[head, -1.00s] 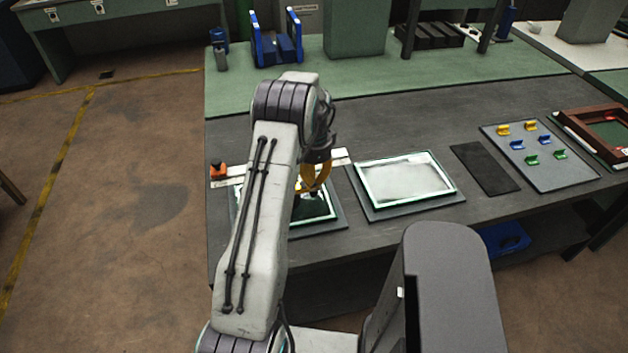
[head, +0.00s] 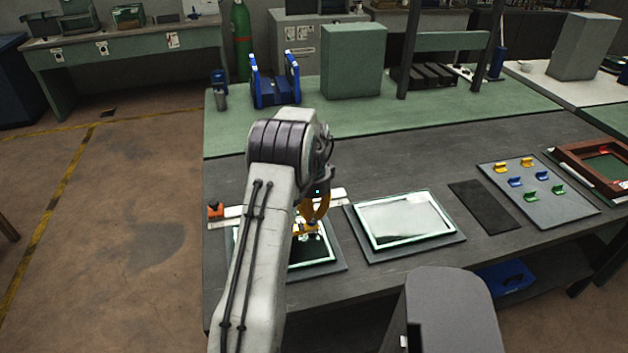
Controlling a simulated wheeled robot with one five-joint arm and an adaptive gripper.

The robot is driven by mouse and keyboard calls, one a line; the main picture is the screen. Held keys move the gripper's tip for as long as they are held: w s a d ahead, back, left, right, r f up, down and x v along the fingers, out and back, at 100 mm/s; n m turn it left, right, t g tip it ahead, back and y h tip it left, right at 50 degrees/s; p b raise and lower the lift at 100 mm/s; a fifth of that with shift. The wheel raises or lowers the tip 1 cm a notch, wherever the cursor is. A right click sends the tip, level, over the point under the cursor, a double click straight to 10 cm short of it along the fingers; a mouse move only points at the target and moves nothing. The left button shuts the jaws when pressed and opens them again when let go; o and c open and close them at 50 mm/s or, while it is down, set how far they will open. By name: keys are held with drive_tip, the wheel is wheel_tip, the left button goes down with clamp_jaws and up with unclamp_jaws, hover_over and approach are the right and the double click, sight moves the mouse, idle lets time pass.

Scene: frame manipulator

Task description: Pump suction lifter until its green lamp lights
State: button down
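My gripper (head: 312,222) has yellow-orange fingers and points down over the left glass pane (head: 315,254). My arm hides part of it, and I cannot tell how far apart the fingertips are. The suction lifter is not clearly seen; a small orange and pale shape (head: 305,228) shows at the fingertips, over the pane. I cannot tell whether the fingers grip it. No green lamp can be made out. The left pane lies on a dark mat (head: 338,267), mostly behind my arm.
A second framed pane (head: 405,220) lies on a mat to the right. Beyond it are a black pad (head: 485,207), a grey board (head: 553,205) with several coloured clips, and a brown wooden frame (head: 570,155). A pale ruler strip with an orange block (head: 215,210) lies at left.

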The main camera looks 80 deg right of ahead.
sight(312, 220)
wheel_tip(312, 220, up, 11)
drive_tip(key=b, duration=0.1)
drive_tip(key=shift+d+f+b, duration=0.2)
drive_tip(key=shift+d+b, duration=0.1)
drive_tip(key=shift+w, duration=0.1)
drive_tip(key=c, duration=2)
unclamp_jaws()
